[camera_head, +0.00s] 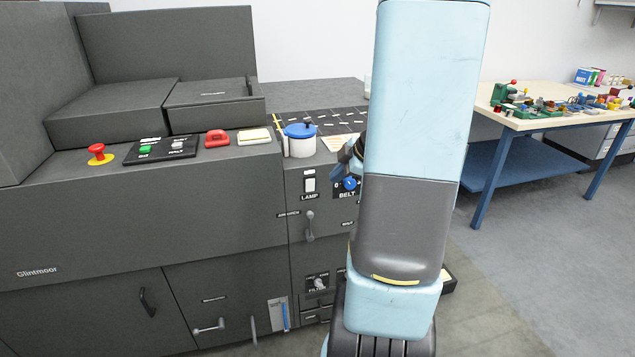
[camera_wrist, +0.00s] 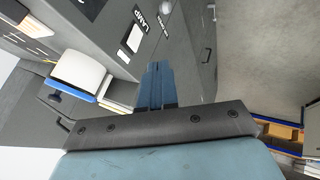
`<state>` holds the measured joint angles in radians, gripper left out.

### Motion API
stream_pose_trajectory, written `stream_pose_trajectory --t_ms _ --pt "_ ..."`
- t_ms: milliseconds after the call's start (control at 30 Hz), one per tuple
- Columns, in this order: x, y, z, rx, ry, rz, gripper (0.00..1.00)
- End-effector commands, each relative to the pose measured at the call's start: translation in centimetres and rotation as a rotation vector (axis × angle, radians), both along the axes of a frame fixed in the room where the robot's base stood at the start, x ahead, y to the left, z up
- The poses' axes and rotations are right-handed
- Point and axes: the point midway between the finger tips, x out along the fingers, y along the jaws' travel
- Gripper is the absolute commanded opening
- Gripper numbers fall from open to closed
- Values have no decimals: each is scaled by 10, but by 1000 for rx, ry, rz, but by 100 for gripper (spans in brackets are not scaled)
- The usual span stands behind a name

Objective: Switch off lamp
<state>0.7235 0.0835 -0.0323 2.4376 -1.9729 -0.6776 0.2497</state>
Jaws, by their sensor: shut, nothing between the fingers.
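The lamp switch (camera_head: 309,183) is a small white rocker on the front panel of the dark grey machine, above a LAMP label. It also shows in the wrist view (camera_wrist: 133,38), just above and left of my fingertips. Which way the rocker is tipped I cannot tell. My gripper (camera_wrist: 160,66) is shut and empty, its blue fingers together and pointing toward the panel near the LAMP label. They look apart from the switch. In the head view my arm hides most of the gripper, to the right of the switch.
A blue belt knob (camera_head: 349,184) sits right of the switch, and a lever (camera_head: 310,226) below it. A white pot with a blue lid (camera_head: 300,140) stands on the machine top above. Farther left are a red stop button (camera_head: 97,152) and a red handle (camera_head: 217,138).

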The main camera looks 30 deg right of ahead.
Motion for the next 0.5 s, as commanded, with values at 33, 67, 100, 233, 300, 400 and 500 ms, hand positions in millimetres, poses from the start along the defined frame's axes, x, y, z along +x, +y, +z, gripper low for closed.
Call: stream_pose_trajectory --t_ms 33,67,100,233,300,400,500 --pt "1 0 -1 0 1 0 0" --pt "2 1 -2 1 0 1 0" --pt "3 2 -4 1 0 1 0" --pt "10 5 -14 1 1 1 0" --pt "16 8 -23 4 3 1 0" --pt "25 11 -34 3 2 1 0" --pt "33 15 -46 2 2 1 0"
